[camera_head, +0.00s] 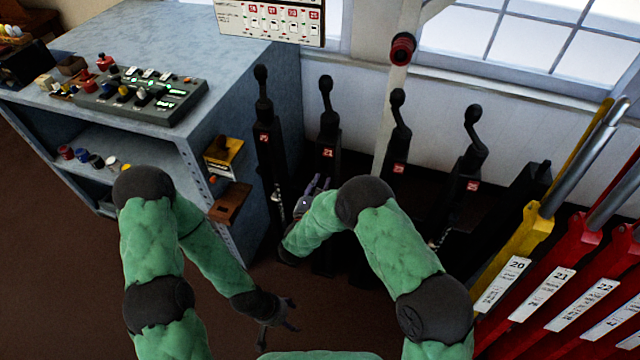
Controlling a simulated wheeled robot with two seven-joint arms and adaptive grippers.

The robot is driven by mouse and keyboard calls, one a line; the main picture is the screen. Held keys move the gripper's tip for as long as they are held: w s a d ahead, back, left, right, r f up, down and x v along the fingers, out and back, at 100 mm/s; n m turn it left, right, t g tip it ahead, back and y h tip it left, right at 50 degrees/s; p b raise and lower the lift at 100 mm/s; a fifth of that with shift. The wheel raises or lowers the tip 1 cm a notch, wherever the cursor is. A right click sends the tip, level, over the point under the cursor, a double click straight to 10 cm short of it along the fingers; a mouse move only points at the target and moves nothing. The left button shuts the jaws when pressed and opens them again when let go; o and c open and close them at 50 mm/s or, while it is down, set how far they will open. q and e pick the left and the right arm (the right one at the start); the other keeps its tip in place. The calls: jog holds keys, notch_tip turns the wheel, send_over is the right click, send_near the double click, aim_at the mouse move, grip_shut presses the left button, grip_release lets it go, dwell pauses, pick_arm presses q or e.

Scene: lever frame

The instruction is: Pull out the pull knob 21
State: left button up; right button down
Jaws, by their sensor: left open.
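A black post with a red label reading 21 (328,153) stands in the row by the wall. A bent handle with a dark round knob (326,82) rises from its top. My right gripper (318,185) is in front of this post, below its label and well below the knob. The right gripper's fingers are small and dark here, and I cannot tell whether they are open or touch anything. My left gripper (288,312) is open and empty, low over the brown floor, apart from the posts.
Similar posts stand left (263,140) and right (399,165) of post 21. A grey-blue cabinet (235,60) with a control box (140,95) stands at left. Large yellow (520,240) and red (570,250) levers with number plates fill the right side.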

jog(key=shift+v, duration=1.2)
jog(key=shift+a+r, duration=0.1)
jog(key=shift+r, duration=0.05)
jog(key=c, duration=1.1)
grip_release()
jog(key=shift+o, duration=0.6)
jog(key=shift+s, duration=0.1)
